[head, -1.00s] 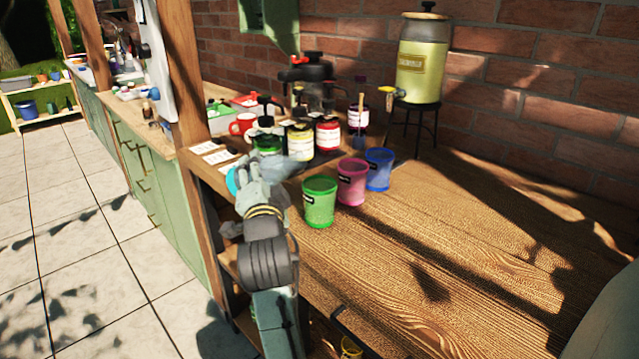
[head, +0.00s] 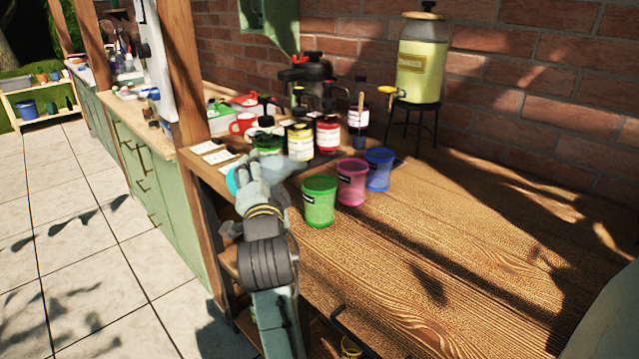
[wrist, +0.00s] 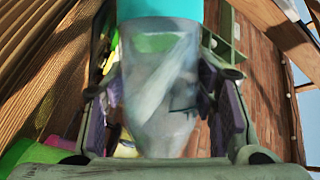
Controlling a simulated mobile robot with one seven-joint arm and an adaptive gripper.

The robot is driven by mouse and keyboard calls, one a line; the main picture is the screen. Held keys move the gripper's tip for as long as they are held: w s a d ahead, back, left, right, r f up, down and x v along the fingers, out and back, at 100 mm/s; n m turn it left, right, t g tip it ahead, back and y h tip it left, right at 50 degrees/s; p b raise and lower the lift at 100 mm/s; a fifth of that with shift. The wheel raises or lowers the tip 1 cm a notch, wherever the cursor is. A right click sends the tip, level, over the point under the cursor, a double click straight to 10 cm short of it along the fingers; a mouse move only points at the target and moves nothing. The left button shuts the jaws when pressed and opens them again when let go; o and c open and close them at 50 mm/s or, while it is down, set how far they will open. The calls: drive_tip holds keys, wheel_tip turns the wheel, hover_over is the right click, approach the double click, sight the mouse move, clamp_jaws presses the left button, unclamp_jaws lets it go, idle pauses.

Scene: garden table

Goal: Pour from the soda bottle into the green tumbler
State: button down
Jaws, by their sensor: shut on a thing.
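My gripper (head: 262,184) is shut on the soda bottle, a clear, see-through bottle with a teal band (head: 232,181). In the wrist view the bottle (wrist: 160,100) sits between both fingers, its teal part at the top and its clear end narrowing downward. In the head view the bottle lies well tilted, teal part left and clear part right, partly hidden by my gripper. The green tumbler (head: 320,203) stands upright on the wooden table, just right of my gripper and apart from it. I cannot see its inside clearly, nor any stream from the bottle.
A pink tumbler (head: 352,183) and a blue tumbler (head: 379,170) stand in a row behind the green one. Several pump and syrup bottles (head: 300,143) stand behind the gripper. A drink dispenser (head: 420,62) is on a stand at the wall. The table (head: 450,240) is clear at right.

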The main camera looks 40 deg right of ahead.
idle(0.3)
drive_tip(key=shift+s+d+f+n+p, duration=0.2)
drive_tip(key=shift+n+p, duration=0.4)
drive_tip(key=shift+p, duration=0.2)
drive_tip(key=n+p, duration=0.1)
drive_tip(key=p, duration=0.1)
drive_tip(key=s+r+n+g+p, duration=0.1)
drive_tip(key=p, duration=0.1)
drive_tip(key=shift+d+n+g+y+p, duration=0.3)
drive_tip(key=shift+d+y+p, duration=0.05)
drive_tip(key=shift+y+p, duration=0.05)
drive_tip(key=shift+s+n+g, duration=0.1)
drive_tip(key=shift+n+g, duration=0.2)
drive_tip(key=shift+n, duration=0.2)
drive_tip(key=shift+w+a+n+g, duration=0.1)
drive_tip(key=shift+w+n+g, duration=0.1)
drive_tip(key=shift+n+g, duration=0.6)
drive_tip(key=n+g, duration=0.1)
drive_tip(key=f+n+g, duration=0.1)
drive_tip(key=n, duration=0.1)
drive_tip(key=shift+h, duration=0.4)
drive_tip(key=shift+r, duration=0.15)
